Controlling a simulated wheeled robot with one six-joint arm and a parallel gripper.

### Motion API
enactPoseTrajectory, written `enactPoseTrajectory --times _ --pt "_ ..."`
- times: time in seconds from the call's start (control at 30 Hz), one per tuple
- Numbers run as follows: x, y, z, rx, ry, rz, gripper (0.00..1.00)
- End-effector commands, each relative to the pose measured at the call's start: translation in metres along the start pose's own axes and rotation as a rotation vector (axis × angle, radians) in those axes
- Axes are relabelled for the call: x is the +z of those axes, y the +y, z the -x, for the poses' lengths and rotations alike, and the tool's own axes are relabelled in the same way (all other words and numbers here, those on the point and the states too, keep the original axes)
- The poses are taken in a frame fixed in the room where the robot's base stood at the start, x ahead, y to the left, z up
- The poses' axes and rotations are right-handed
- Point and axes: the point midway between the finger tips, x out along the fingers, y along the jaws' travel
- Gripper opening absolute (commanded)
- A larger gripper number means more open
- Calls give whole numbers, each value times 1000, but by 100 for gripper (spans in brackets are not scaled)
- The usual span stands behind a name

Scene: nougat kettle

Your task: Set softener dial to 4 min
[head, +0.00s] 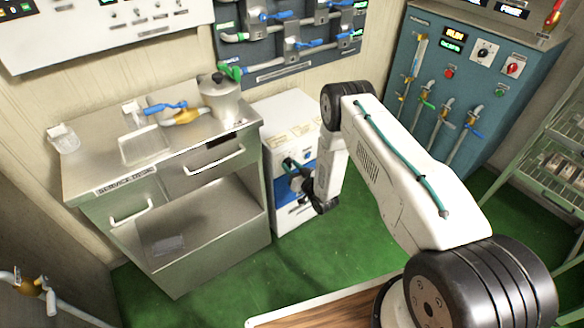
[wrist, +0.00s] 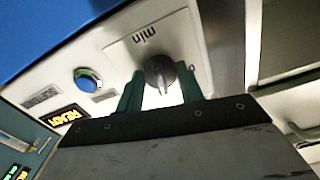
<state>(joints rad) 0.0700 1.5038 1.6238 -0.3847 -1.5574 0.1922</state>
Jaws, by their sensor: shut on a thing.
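The softener dial (wrist: 160,70) is a dark round knob on a white plate marked "min" in the wrist view. My gripper (wrist: 161,88) has its two green fingers on either side of the knob and is shut on it. The knob's narrow ridge points toward the lower part of the picture. The scale numbers are mostly hidden by the fingers, so the setting cannot be read. In the head view, my gripper (head: 292,167) reaches the front of the white and blue softener cabinet (head: 283,118), and the dial is hidden there.
On the cabinet panel are a blue-green button (wrist: 88,79) and a lit display (wrist: 66,115) that seems to read "READY". A steel bench (head: 85,180) stands close on the left. A blue cabinet with valves (head: 455,75) stands at the right. Green floor (head: 330,245) lies open in front.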

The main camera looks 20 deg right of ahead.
Motion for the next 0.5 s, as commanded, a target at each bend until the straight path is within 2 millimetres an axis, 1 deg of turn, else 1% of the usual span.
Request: enactPoseTrajectory --times 0.2,0.5 --pt "-1 0 0 1 1 -121 14" --pt "-1 0 0 1 2 -198 14"
